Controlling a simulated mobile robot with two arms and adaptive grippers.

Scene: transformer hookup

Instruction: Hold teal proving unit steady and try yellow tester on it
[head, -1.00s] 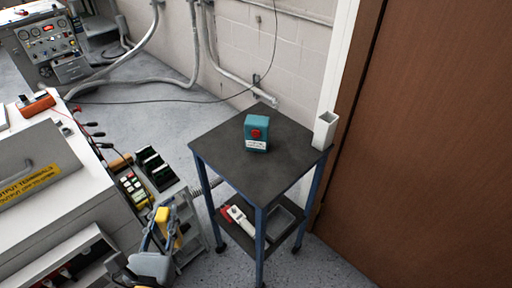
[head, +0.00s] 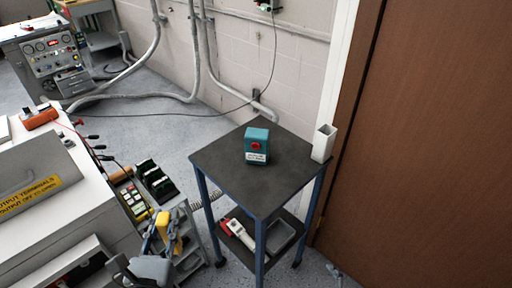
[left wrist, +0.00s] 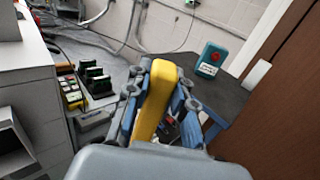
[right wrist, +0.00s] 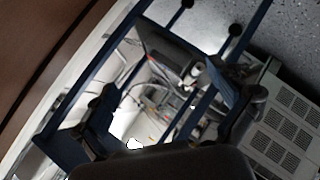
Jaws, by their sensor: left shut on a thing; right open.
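In the head view the tester (head: 162,222) is left of the cart, apart from the proving unit. My right gripper (right wrist: 172,100) is open and empty in the right wrist view, with blue cart-like frame bars beyond it.
The cart top (head: 225,160) is mostly clear. A white open holder (head: 323,143) stands at its right corner, near the brown door (head: 430,140). A lower shelf holds a red and white item (head: 238,232). A grey cabinet (head: 60,205) stands at left.

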